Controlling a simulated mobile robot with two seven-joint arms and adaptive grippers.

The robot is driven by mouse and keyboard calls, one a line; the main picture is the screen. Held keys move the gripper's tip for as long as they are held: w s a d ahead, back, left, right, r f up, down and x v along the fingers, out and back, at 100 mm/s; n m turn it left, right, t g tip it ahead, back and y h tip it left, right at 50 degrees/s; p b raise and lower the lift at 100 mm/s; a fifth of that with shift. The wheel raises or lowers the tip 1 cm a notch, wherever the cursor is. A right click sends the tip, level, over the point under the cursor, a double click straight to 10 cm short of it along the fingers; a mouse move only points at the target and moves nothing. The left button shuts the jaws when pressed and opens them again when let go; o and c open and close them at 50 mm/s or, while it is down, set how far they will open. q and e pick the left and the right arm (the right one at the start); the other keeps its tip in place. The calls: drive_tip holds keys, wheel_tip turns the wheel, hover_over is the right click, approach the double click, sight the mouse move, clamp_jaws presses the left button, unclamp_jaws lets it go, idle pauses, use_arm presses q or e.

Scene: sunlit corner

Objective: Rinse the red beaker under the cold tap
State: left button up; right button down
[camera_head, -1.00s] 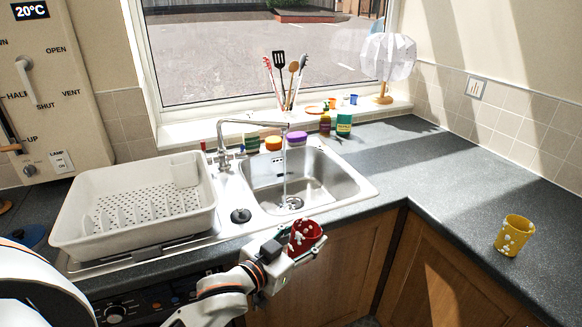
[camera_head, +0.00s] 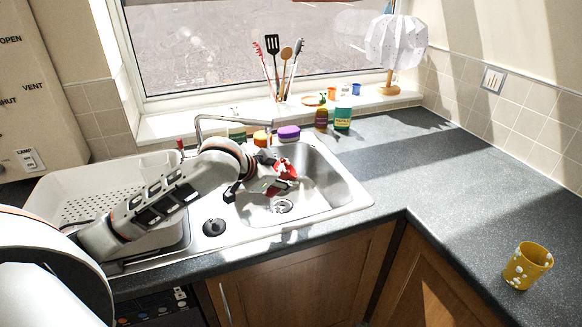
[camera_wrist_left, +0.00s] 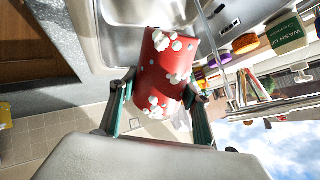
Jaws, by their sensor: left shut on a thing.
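My left gripper (camera_head: 281,183) is over the sink basin (camera_head: 325,187), shut on the red beaker (camera_head: 288,167). In the left wrist view the beaker (camera_wrist_left: 152,85) sits between the two fingers (camera_wrist_left: 158,100), tilted, with white foam blobs on its side. A pale clear patch near the beaker looks like water. My right gripper is not in view.
A white dish rack (camera_head: 75,195) stands left of the sink, partly behind my arm. Sponges (camera_head: 288,132) and bottles (camera_head: 342,112) line the back edge. A yellow foamy beaker (camera_head: 527,266) stands on the right counter (camera_head: 450,190), otherwise mostly clear.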

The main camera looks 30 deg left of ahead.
use_arm(q)
drive_tip(key=shift+w+a, duration=0.1)
drive_tip(key=shift+a, duration=0.15)
drive_tip(key=shift+w+a, duration=0.15)
drive_tip(key=shift+a, duration=0.1)
drive_tip(key=shift+w+a+f, duration=0.2)
drive_tip(key=shift+w+a, duration=0.15)
drive_tip(key=shift+w, duration=0.15)
drive_tip(key=shift+w+a+f, duration=0.2)
drive_tip(key=shift+w+a, duration=0.15)
drive_tip(key=shift+w, duration=0.1)
drive_tip(key=w+a+f, duration=0.2)
drive_tip(key=w+a, duration=0.5)
drive_tip(key=w, duration=0.1)
drive_tip(key=shift+w+f, duration=0.3)
drive_tip(key=shift+f, duration=0.05)
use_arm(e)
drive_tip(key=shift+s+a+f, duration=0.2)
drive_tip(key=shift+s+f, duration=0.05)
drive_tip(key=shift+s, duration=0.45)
use_arm(q)
drive_tip(key=shift+a, duration=0.1)
drive_tip(key=shift+w, duration=0.1)
drive_tip(key=shift+w+d, duration=0.25)
drive_tip(key=shift+d, duration=0.15)
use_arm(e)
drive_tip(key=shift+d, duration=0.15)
